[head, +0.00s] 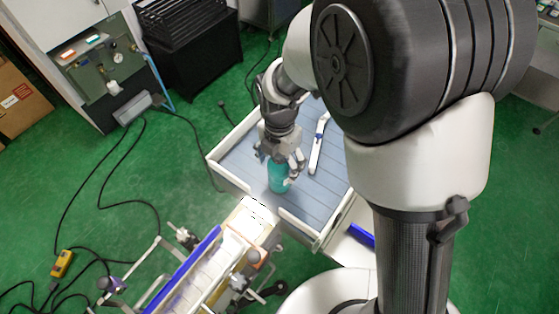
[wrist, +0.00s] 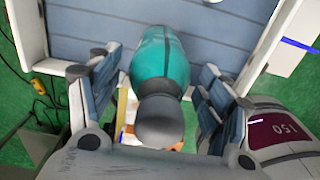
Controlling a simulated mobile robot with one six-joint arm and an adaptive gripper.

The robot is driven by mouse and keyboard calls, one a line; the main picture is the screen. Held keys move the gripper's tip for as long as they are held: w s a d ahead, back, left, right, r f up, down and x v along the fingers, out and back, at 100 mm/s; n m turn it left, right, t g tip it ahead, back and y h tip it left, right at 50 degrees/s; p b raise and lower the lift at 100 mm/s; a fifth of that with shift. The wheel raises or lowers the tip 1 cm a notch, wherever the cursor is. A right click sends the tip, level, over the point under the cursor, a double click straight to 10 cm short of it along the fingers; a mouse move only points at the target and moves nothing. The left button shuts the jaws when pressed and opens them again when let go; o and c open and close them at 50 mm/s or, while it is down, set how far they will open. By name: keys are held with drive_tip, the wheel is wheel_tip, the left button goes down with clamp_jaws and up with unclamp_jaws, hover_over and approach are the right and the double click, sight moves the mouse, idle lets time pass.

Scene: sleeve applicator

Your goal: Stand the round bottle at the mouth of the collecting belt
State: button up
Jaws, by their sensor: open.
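The round bottle (head: 279,176) is teal with a dark cap. It stands on a blue-grey slatted surface (head: 240,158) with white side walls, close to the gap where a narrow belt (head: 205,272) meets it. I cannot tell for certain which of these two is the collecting belt. My gripper (head: 281,158) is over the bottle, with its fingers around the top. In the wrist view the bottle (wrist: 162,62) lies between the open fingers of my gripper (wrist: 155,95), with visible gaps on both sides.
A white, dark-edged long object (head: 319,143) lies on the slatted surface right of the bottle. A blue rail (head: 182,270) and clamps flank the narrow belt. Low white walls (head: 232,178) edge the slats. A grey thing with a maroon "150" panel (wrist: 278,130) shows in the wrist view.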

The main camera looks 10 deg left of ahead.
wheel_tip(320, 180, up, 12)
drive_tip(key=p, duration=0.3)
drive_tip(key=s+d+r+m+t, duration=0.1)
drive_tip(key=s+d+r+m, duration=0.2)
drive_tip(key=d+r+m, duration=0.4)
drive_tip(key=s+d+r+m+t, duration=0.15)
drive_tip(key=d+r+m, duration=0.25)
drive_tip(key=d+m, duration=0.45)
drive_tip(key=s+d+r+m+t, duration=0.1)
drive_tip(key=s+d+m, duration=0.7)
drive_tip(key=m, duration=0.8)
drive_tip(key=shift+s+d+r+t, duration=0.2)
drive_tip(key=shift+s+t, duration=0.35)
drive_tip(key=shift+s, duration=0.6)
